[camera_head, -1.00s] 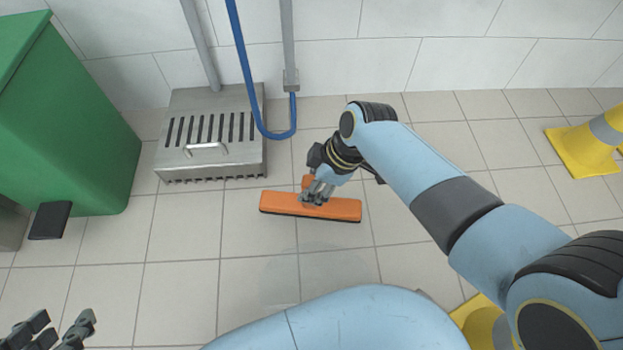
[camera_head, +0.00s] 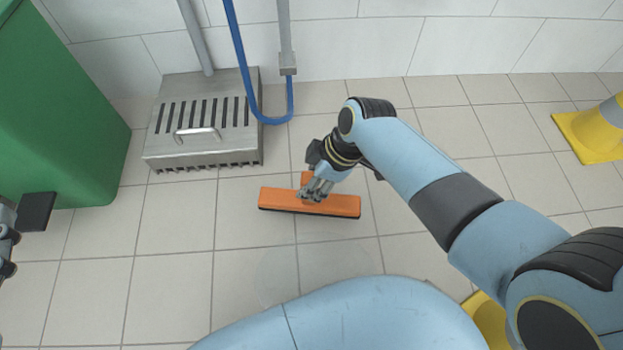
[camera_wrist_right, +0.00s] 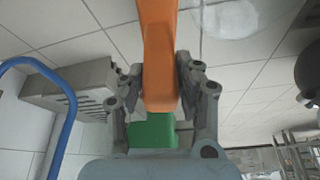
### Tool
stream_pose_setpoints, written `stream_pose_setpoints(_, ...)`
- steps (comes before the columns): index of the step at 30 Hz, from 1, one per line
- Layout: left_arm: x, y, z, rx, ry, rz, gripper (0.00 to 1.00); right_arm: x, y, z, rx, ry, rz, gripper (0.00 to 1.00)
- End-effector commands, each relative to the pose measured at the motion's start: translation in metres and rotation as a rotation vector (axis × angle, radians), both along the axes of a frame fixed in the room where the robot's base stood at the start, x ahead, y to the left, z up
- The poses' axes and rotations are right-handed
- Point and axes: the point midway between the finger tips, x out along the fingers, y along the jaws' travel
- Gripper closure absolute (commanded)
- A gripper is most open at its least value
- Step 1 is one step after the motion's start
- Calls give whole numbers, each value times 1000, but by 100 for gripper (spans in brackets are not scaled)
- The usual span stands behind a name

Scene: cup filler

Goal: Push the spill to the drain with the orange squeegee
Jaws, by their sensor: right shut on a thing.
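The orange squeegee (camera_head: 335,204) lies with its long head on the tiled floor. My right gripper (camera_head: 316,190) is shut on its orange handle; in the right wrist view the handle (camera_wrist_right: 158,55) runs between the fingers (camera_wrist_right: 158,90). The spill is a faint clear puddle (camera_head: 300,272) on the near side of the squeegee, partly behind my blue body; it also shows in the right wrist view (camera_wrist_right: 229,18). The slotted steel box (camera_head: 205,120), apparently the drain, stands beyond and left of the squeegee. My left gripper (camera_head: 7,255) is cut off by the left edge.
A green bin (camera_head: 60,110) stands left of the steel box, with a black pedal (camera_head: 36,211). A blue hose (camera_head: 245,75) hangs by the wall beside the box. A yellow and grey post base (camera_head: 595,135) is at right. Floor around the squeegee is clear.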

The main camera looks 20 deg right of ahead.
Motion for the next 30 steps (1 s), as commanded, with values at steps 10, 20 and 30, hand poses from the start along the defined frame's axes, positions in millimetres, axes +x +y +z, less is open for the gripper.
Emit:
stream_pose_setpoints(10,24,-9,74,1,-329,-40,60,-1,0,-15,1,1,-1,100)
stream_pose_setpoints(20,25,-18,147,3,-653,-83,60,-1,0,-27,1,1,-1,100)
stream_pose_setpoints(30,12,-24,191,5,-869,-114,60,0,0,-34,0,0,0,100)
